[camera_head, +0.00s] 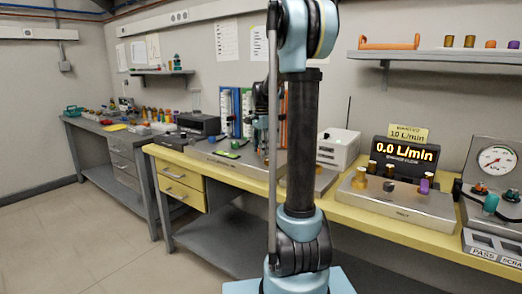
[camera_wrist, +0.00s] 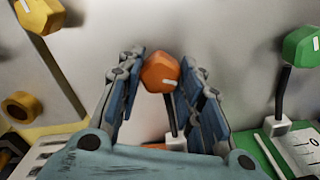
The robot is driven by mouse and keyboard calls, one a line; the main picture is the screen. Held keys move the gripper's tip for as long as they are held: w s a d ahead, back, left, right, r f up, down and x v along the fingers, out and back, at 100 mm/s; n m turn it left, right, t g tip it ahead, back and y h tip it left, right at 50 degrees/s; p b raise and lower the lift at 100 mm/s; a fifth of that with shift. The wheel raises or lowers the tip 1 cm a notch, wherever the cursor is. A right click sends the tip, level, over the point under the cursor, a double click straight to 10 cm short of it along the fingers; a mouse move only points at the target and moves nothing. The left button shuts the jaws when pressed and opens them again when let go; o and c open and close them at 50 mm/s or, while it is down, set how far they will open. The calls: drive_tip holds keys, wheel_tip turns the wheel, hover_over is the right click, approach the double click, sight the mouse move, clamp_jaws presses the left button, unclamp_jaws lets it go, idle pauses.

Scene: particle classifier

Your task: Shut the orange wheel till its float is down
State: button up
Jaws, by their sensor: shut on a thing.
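The orange wheel (camera_wrist: 160,72) is a faceted knob with a white mark on its lower right side, on a thin dark stem. My gripper (camera_wrist: 166,70) has its blue-padded fingers on either side of it and is shut on it. In the head view the orange wheel is hidden behind my arm. The orange wheel's float cannot be made out in either view.
In the wrist view a green wheel (camera_wrist: 301,46) stands at right above a green-edged scale (camera_wrist: 307,148). A yellow wheel (camera_wrist: 40,14) and a brass knob (camera_wrist: 21,105) are at left. In the head view, a display box (camera_head: 405,158) reading 0.0 L/min stands on the yellow bench (camera_head: 372,224).

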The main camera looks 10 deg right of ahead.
drive_tip(key=m, duration=1.2)
drive_tip(key=shift+w, duration=0.1)
drive_tip(key=shift+m, duration=0.3)
idle(0.3)
drive_tip(key=o, duration=1.1)
drive_tip(key=shift+c, duration=0.2)
drive_tip(key=shift+r, duration=0.1)
wheel_tip(320, 180, up, 12)
